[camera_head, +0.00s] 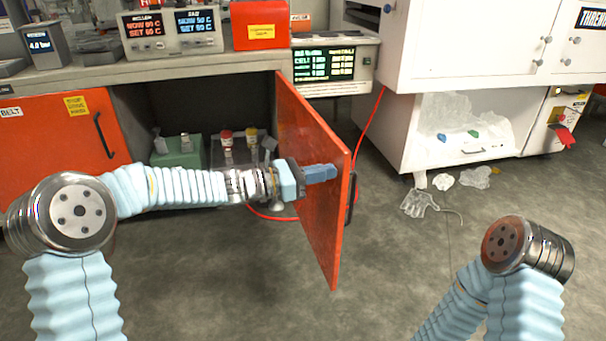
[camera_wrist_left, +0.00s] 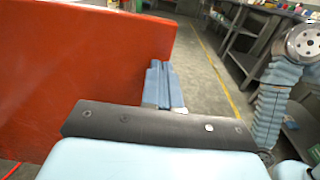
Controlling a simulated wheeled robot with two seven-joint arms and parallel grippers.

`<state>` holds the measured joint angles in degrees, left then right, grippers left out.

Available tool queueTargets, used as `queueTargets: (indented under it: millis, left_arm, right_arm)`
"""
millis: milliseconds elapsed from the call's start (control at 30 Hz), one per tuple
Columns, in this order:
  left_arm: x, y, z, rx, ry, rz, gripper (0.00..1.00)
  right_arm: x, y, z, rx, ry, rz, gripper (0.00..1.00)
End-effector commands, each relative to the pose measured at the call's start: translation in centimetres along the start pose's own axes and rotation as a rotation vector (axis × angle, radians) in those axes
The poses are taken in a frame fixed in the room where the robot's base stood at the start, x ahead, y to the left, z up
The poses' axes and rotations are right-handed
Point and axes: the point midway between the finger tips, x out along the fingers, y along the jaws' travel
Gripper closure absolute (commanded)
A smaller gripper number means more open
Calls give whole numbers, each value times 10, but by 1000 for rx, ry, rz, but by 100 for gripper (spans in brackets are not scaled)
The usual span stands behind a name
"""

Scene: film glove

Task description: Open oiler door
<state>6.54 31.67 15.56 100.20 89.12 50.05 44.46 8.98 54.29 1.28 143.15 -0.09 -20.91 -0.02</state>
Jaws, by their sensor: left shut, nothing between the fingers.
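The orange-red cabinet door (camera_head: 312,150) stands swung wide open from the cabinet under the bench. Its dark handle (camera_head: 352,198) is on the outer face, at the right edge. My left gripper (camera_head: 322,173) is on the door's inner side, with its blue fingers shut and empty against or very close to the panel. In the left wrist view the closed fingers (camera_wrist_left: 164,85) are beside the door's face (camera_wrist_left: 85,70); whether they touch cannot be told. My right arm shows at the lower right, but its gripper is out of view.
Inside the open cabinet are a green box (camera_head: 180,152) and bottles with red and yellow caps (camera_head: 226,137). A second orange door (camera_head: 50,135) at left is shut. A red hose runs behind the open door. A clear glove (camera_head: 420,204) lies on the floor at right.

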Motion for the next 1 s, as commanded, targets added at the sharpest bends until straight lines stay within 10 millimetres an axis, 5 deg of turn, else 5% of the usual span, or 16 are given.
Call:
queueTargets:
  millis: [567,667,1000]
  left_arm:
    - [15,0,0,1,0,-1,100]
    - [32,0,0,2,-1,-5,100]
    - [133,3,-4,9,-4,43,100]
  right_arm:
    - [-1,-1,0,-1,-1,-1,57]
    - [-1,-1,0,-1,-1,-1,57]
    - [9,5,-1,2,3,3,57]
